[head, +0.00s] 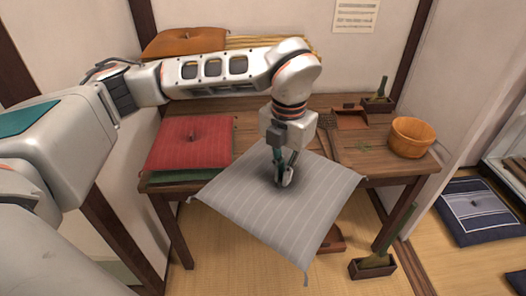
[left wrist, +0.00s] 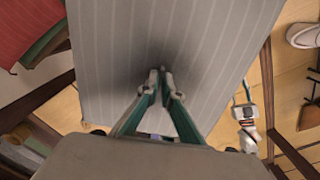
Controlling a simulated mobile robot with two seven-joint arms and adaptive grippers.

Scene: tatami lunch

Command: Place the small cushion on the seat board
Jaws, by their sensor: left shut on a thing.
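A grey cushion with pale stripes (head: 311,205) is held in the air in front of the wooden table. My left gripper (head: 284,182) is shut on it near its middle, where the fabric dips. The cushion also fills the middle of the left wrist view (left wrist: 220,45), with the closed fingertips (left wrist: 160,80) pressed into it. What looks like my right gripper (left wrist: 246,112) shows small at the right of the left wrist view; its jaws are unclear. I cannot make out a seat board in these frames.
A red cushion (head: 190,141) lies on a green one on the table's left (head: 245,130). A navy cushion (head: 482,212) lies on tatami at right.

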